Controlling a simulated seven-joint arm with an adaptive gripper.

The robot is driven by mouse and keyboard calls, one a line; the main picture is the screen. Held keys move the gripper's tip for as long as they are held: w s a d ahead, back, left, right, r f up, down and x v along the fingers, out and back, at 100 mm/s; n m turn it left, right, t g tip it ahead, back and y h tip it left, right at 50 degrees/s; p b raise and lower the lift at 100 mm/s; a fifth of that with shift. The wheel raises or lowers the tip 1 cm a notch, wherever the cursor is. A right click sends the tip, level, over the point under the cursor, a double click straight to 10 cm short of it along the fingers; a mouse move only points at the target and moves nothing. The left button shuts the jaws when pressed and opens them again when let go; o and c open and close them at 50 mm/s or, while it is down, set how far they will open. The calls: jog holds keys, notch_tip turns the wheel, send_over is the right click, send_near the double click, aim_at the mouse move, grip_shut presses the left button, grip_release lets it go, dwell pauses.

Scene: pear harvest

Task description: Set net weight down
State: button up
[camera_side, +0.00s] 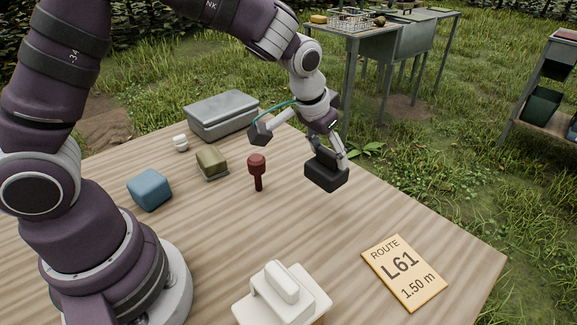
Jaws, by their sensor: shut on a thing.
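A black block with a raised top part, which looks like the net weight (326,177), is at the far right side of the wooden table (230,245). My gripper (328,150) comes down from above, shut on the block's raised top part. The block is roughly level. I cannot tell from this view whether its underside touches the table or hangs a little above it. The fingertips are partly hidden behind the block's top part.
A dark red mallet-like object (257,170) stands left of the weight. A white handled object (282,296) and route sign (404,272) are in front.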

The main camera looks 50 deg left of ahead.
notch_tip(320, 180, down, 7)
jog(key=shift+f, duration=0.1)
jog(key=o, duration=1.2)
jog(key=shift+f, duration=0.1)
jog(key=shift+o, duration=0.2)
jog(key=v, duration=1.2)
jog(key=s+a+r, duration=0.2)
jog(key=s+r, duration=0.1)
jog(key=s, duration=0.3)
jog(key=s+a+r+t, duration=0.1)
jog(key=s+a+r, duration=0.2)
jog(key=s, duration=0.4)
jog(key=shift+r, duration=0.15)
